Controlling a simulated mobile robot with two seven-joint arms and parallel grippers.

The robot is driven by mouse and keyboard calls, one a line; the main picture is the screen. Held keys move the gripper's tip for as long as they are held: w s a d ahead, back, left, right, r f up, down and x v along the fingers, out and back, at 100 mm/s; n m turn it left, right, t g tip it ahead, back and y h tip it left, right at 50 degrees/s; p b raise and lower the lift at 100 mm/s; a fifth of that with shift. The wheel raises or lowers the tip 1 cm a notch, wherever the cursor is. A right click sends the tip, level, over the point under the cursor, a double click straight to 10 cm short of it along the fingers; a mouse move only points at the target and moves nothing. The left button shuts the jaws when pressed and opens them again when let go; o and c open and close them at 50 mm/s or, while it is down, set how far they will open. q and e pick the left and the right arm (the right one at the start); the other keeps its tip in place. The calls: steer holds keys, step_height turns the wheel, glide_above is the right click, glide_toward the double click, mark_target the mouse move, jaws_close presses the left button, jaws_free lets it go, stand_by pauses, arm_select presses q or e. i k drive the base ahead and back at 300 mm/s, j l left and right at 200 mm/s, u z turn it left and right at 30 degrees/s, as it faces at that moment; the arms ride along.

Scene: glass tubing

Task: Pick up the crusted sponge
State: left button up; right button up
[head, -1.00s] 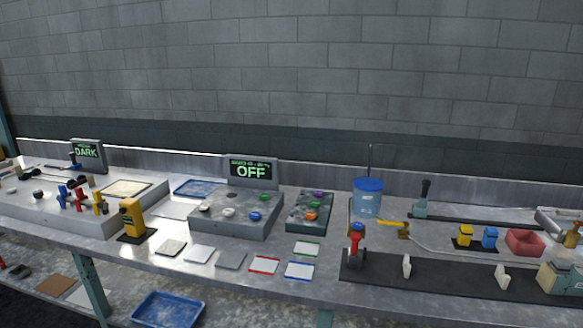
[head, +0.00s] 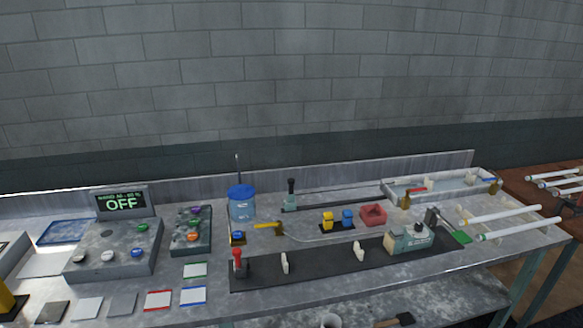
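I cannot make out a thing that is clearly a crusted sponge in the head view. Small items that I cannot identify lie in and around a grey tray (head: 392,190) at the bench's back right. A small yellow block (head: 328,221) and a blue block (head: 347,218) stand on a dark pad at mid bench, beside a red open bin (head: 373,215).
The bench holds a blue-lidded bucket (head: 241,205), a button box (head: 118,256) with an OFF display, and a black strip (head: 325,265) bearing a grey-green device (head: 410,238). White tubes (head: 500,215) jut past the right end. A lower shelf (head: 460,292) runs beneath.

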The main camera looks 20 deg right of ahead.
mark_target(396, 232)
steer(key=k+l+z, duration=0.1)
steer(key=z, duration=1.3)
